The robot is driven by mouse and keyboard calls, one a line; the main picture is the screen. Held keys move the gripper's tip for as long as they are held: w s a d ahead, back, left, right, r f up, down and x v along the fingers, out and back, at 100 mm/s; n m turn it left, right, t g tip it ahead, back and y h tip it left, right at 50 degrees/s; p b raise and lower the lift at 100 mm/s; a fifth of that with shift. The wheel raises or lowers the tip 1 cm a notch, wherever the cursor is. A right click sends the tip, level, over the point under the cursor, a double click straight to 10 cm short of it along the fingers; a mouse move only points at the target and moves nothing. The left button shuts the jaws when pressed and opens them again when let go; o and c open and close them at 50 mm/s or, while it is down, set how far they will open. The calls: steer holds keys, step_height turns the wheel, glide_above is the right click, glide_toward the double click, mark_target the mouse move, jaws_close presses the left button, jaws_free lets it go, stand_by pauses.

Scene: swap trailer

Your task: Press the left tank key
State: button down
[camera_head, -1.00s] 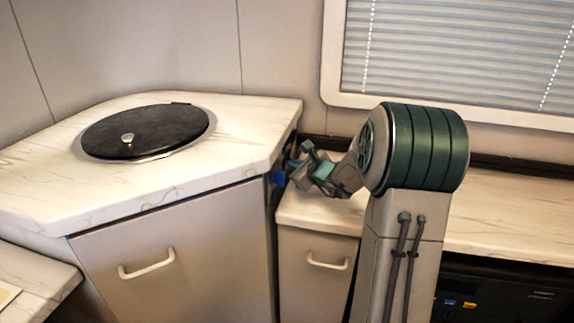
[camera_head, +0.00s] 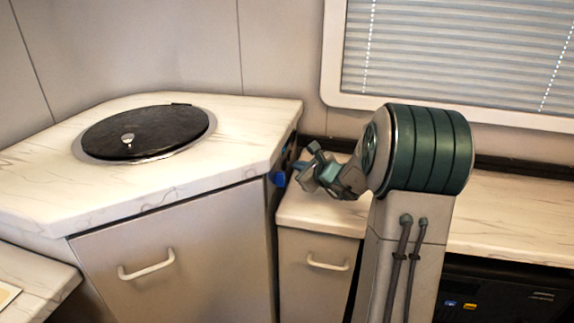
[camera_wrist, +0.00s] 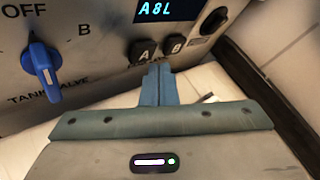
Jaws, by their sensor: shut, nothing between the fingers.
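The left tank key, a round dark button marked A (camera_wrist: 143,52), sits on the grey panel (camera_wrist: 90,75) in the wrist view. The right key, marked B (camera_wrist: 173,46), is beside it. A lit display (camera_wrist: 168,10) above them seems to read "A8L". My gripper (camera_wrist: 159,68) is shut and empty. Its blue fingertips appear just below the two keys, between A and B. In the head view my gripper (camera_head: 303,168) is a little right of the cabinet side; the keys cannot be made out there.
A blue tank valve knob (camera_wrist: 43,65) is left of the keys; it also shows in the head view (camera_head: 279,179). A black round switch (camera_wrist: 215,20) is right of them. The marble-look counter (camera_head: 250,120) with a black lid (camera_head: 150,132) stands left. A lower counter (camera_head: 315,215) lies below my gripper.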

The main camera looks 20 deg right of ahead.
steer(key=shift+s+d, duration=0.7)
steer(key=shift+d, duration=0.35)
steer(key=shift+s+d, duration=0.7)
steer(key=shift+d, duration=0.35)
steer(key=shift+a+r+p, duration=0.1)
steer(key=shift+p, duration=0.2)
steer(key=s+a+r+n+g+y+p, duration=0.2)
steer(key=s+a+r+n+g+p, duration=0.5)
steer(key=s+a+r+n+p, duration=0.9)
steer(key=s+a+r+n+g+h+p, duration=0.1)
steer(key=s+r+n+g+h+p, duration=0.1)
steer(key=s+r+n+p, duration=0.2)
steer(key=s+a+r+n+g+h+p, duration=0.2)
steer(key=s+n+p, duration=0.3)
steer(key=s, duration=0.7)
steer(key=r+n+h, duration=0.1)
steer(key=n, duration=0.1)
steer(key=shift+r+n, duration=0.4)
